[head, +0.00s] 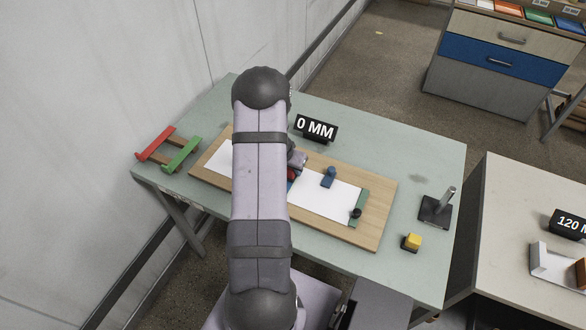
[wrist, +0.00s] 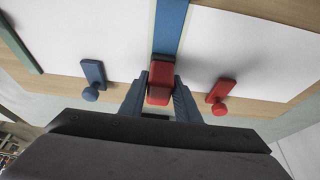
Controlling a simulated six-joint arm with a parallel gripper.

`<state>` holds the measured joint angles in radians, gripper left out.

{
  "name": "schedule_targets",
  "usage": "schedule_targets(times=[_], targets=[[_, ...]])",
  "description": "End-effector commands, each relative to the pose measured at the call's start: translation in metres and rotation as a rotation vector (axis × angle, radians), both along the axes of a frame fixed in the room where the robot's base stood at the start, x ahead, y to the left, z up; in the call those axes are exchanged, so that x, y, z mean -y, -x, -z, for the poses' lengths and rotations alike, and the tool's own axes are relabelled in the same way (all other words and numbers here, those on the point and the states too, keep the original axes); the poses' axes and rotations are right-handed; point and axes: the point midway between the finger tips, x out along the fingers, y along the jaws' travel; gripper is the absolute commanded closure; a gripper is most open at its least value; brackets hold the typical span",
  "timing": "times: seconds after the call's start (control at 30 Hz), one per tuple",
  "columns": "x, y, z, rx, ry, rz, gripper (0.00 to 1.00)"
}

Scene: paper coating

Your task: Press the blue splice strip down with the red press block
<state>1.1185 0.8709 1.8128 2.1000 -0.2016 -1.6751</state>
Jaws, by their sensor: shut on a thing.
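The red press block (wrist: 160,85) is held between the two fingers of my gripper (wrist: 160,100), which is shut on it. The blue splice strip (wrist: 171,28) runs away from the block across the white paper (wrist: 235,45) in the wrist view. The block lies in line with the near part of the strip; I cannot tell whether it touches it. In the head view my arm hides most of the strip and the gripper, and only a bit of red and blue shows beside the arm. The white paper (head: 325,194) lies on a wooden board (head: 384,197).
A blue knobbed piece (wrist: 93,75) and a red knobbed piece (wrist: 220,92) flank the gripper. A green bar (head: 359,205) crosses the paper's right end. A "0 MM" sign (head: 316,128), a yellow block (head: 412,241) and a dark stand (head: 436,211) stand on the table.

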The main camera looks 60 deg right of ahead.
Motion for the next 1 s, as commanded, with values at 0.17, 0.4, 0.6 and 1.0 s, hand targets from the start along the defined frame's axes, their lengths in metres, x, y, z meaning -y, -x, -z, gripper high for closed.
schedule_targets(times=[0.17, 0.4, 0.6, 1.0], targets=[[-0.008, 0.0, 0.003, -0.001, -0.001, 0.0, 0.92], [-0.018, 0.001, 0.004, -0.001, -0.001, 0.001, 0.92], [-0.03, 0.0, 0.002, -0.002, -0.002, 0.0, 0.92], [-0.054, 0.001, 0.002, -0.002, -0.001, 0.0, 0.92]])
